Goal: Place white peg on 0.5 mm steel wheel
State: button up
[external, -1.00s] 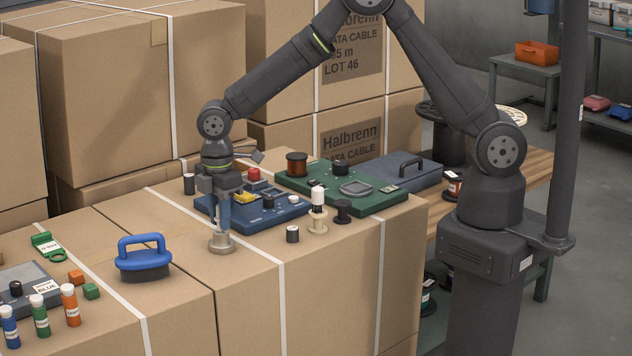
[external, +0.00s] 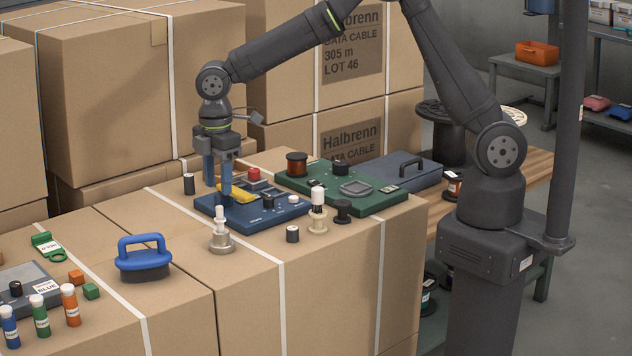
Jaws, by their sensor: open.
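A white peg (external: 220,218) stands upright on a small grey metallic wheel (external: 221,245) near the front of the carton top. No size mark can be read on the wheel. My gripper (external: 218,188) is open and empty, above and slightly behind the peg, clear of it. A second white piece (external: 318,197) sits on a cream spool (external: 317,224) to the right.
A blue device (external: 265,216) and a green device (external: 372,201) lie behind. A small black cylinder (external: 292,234) stands to the right, a blue-handled tool (external: 143,262) to the left. Bare cardboard lies around the grey wheel.

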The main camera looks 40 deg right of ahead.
aim_at(219, 206)
notch_tip(219, 206, up, 4)
jog(key=shift+f, duration=0.1)
dwell(0.4)
notch_tip(219, 206, down, 12)
jog(key=shift+f, duration=0.15)
notch_tip(219, 206, up, 3)
jog(key=shift+f, duration=0.15)
jog(key=shift+r, duration=0.8)
